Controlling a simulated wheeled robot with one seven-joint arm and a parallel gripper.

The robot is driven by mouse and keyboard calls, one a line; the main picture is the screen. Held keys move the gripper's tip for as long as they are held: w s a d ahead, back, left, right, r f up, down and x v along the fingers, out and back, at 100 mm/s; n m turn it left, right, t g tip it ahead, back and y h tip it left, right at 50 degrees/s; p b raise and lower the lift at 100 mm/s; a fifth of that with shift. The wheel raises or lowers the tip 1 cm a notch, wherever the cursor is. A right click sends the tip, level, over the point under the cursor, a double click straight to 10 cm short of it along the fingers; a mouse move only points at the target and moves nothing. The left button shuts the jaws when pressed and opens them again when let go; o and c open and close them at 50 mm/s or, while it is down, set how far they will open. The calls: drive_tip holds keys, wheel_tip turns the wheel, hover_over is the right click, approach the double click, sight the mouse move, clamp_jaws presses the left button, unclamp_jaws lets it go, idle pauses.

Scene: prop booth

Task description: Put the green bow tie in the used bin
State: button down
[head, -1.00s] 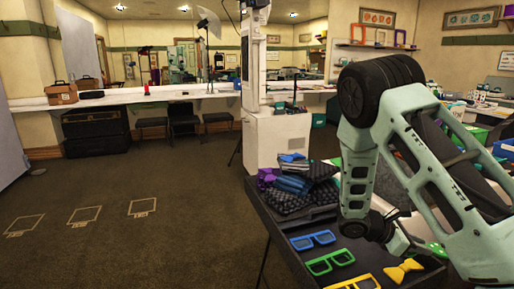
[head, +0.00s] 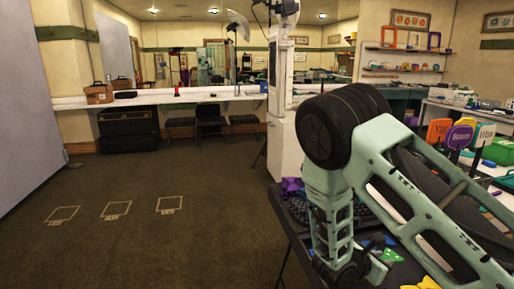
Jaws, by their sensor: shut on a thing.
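My gripper (head: 378,259) is low at the right in the head view, over the dark table, partly hidden by my own wrist. A small piece of the green bow tie (head: 391,256) shows at the gripper's end, and the jaws appear shut on it. The fingertips are too small and dark to see clearly. I cannot make out a bin marked as used. A green container (head: 496,151) stands at the far right, with no readable label on it.
A yellow bow tie (head: 422,284) lies at the bottom edge, close to my gripper. A purple item (head: 291,186) is on the table's far left part. Sign paddles (head: 460,136) stand at the right. The brown floor (head: 150,245) at the left is open, with taped marks.

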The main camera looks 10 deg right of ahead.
drive_tip(key=a+n+t+y+p, duration=0.1)
drive_tip(key=a+n+t+y, duration=0.5)
drive_tip(key=a+n+t, duration=0.1)
drive_tip(key=shift+w+a+f+n+p, duration=0.45)
drive_tip(key=shift+a+n, duration=0.25)
drive_tip(key=shift+a, duration=0.15)
